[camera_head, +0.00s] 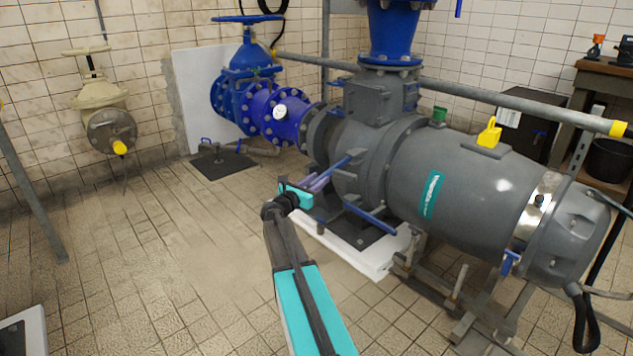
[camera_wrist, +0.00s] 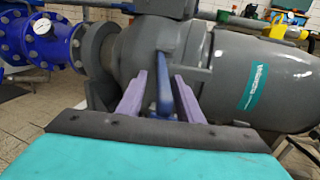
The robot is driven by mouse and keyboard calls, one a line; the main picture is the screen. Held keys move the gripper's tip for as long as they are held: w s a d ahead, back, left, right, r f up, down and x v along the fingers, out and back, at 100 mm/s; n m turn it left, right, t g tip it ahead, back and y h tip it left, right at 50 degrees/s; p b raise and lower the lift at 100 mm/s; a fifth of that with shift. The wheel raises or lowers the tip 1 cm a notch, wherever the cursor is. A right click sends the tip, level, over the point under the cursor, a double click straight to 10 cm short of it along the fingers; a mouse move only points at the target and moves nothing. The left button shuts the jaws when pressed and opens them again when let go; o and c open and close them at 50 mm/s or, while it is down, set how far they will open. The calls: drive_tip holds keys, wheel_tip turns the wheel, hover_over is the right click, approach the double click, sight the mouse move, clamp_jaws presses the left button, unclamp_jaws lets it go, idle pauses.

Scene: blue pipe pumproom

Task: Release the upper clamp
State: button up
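The grey pump has two blue clamp handles on its near side. The upper clamp (camera_head: 343,162) is a blue bar pointing out toward the lower left, and the lower one (camera_head: 370,221) sits below it. My gripper (camera_head: 322,181) has its purple fingers beside the outer end of the upper clamp. In the wrist view my gripper (camera_wrist: 160,92) is open, with a blue handle (camera_wrist: 164,85) between its two fingers and gaps on both sides.
The grey pump (camera_head: 465,185) fills the right side on a metal frame. A blue valve (camera_head: 246,75) and blue pipe (camera_head: 278,113) join it at the left. A white slab (camera_head: 345,240) lies below.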

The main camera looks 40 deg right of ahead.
drive_tip(key=p+v, duration=0.3)
drive_tip(key=v, duration=1)
drive_tip(key=shift+a+p, duration=0.3)
